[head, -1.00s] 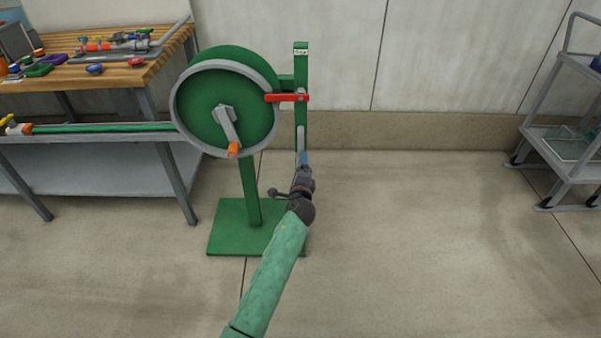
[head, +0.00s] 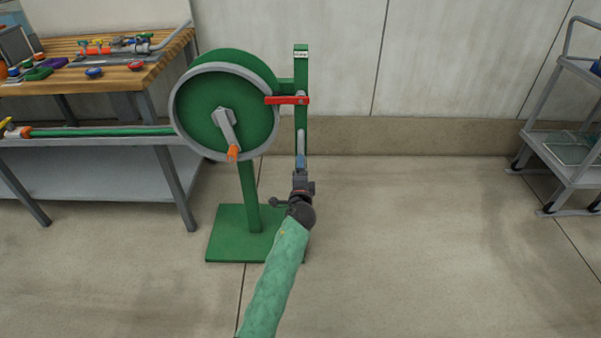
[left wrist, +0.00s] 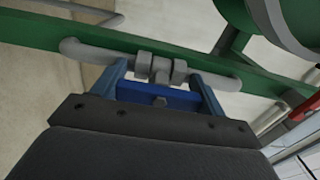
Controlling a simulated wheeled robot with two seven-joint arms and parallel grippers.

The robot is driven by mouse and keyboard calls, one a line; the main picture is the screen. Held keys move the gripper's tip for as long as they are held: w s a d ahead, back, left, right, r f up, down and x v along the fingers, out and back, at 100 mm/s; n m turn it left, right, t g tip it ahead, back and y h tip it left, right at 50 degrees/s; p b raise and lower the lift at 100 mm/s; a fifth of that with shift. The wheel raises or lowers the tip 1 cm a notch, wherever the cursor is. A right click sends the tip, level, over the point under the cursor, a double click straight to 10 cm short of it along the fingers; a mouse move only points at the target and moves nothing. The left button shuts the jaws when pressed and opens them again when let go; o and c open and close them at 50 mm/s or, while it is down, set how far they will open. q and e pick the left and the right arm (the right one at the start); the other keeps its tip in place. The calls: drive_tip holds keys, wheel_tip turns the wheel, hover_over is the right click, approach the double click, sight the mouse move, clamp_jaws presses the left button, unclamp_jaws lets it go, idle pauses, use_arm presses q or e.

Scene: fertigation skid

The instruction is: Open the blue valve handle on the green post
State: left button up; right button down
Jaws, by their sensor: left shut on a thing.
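The green post (head: 301,75) stands upright beside the hose reel, with a small white label at its top. A grey pipe with a valve body (left wrist: 160,68) runs along the post in the left wrist view. The blue valve handle (left wrist: 160,97) lies right in front of that valve body. My left gripper (left wrist: 160,82) is shut on the blue handle, with one finger at each end of it. In the head view the gripper (head: 300,172) is low on the post and hides most of the handle. My right gripper is not in view.
A red lever (head: 288,100) sits higher on the post. The green reel (head: 200,110) with an orange-tipped crank (head: 233,152) is close on the left. A workbench (head: 150,75) stands at left, a grey cart (head: 560,150) at far right. The floor between is clear.

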use_arm(q)
drive_tip(key=o, duration=1)
drive_tip(key=shift+s+f, duration=0.1)
drive_tip(key=shift+s, duration=3.8)
